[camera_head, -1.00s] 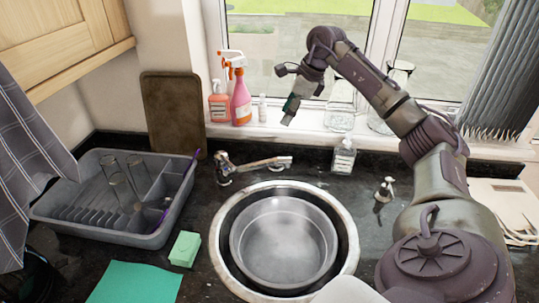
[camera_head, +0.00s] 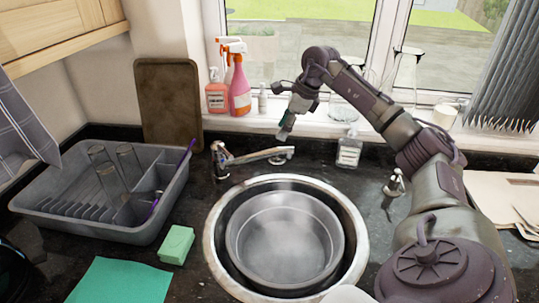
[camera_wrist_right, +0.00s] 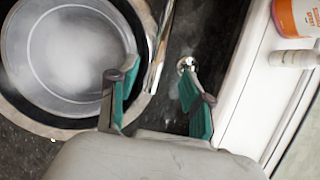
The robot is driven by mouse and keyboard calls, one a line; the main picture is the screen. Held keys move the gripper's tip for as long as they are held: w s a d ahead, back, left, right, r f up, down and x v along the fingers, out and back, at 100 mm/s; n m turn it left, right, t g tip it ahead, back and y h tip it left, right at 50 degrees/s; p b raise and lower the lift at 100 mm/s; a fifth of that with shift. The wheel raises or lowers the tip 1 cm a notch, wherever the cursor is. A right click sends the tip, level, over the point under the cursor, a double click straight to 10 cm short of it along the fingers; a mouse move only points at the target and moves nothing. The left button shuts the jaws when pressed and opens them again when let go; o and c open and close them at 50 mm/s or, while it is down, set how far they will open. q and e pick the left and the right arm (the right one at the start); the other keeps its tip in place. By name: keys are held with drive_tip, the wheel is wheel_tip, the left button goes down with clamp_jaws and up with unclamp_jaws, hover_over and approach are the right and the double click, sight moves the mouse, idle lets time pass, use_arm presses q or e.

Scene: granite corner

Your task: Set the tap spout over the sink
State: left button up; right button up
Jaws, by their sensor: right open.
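The chrome tap (camera_head: 224,160) stands behind the sink, left of its middle. Its spout (camera_head: 252,156) points right, along the sink's back rim, and shows in the right wrist view (camera_wrist_right: 163,45). The round metal sink (camera_head: 211,243) has a grey basin (camera_head: 240,265) in it. My right gripper (camera_head: 284,133) is just above the spout's free end, pointing down. In the right wrist view its teal-padded fingers (camera_wrist_right: 160,96) are open, with the spout between their lines. I cannot tell whether they touch it. My left gripper is not in view.
A grey dish rack (camera_head: 90,226) with glasses stands left. A green sponge (camera_head: 177,245) and green cloth (camera_head: 120,283) lie left of the sink. A clear bottle (camera_head: 349,152) and a chrome dispenser (camera_head: 394,186) stand behind and right. Spray bottles (camera_head: 239,90) stand on the sill.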

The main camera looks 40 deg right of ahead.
sight(271, 150)
drive_tip(key=p+x, duration=0.2)
drive_tip(key=x, duration=0.8)
drive_tip(key=shift+w+r, duration=0.1)
drive_tip(key=shift+w+a+f, duration=0.1)
drive_tip(key=shift+w+f, duration=0.1)
drive_tip(key=shift+f, duration=0.5)
clamp_jaws()
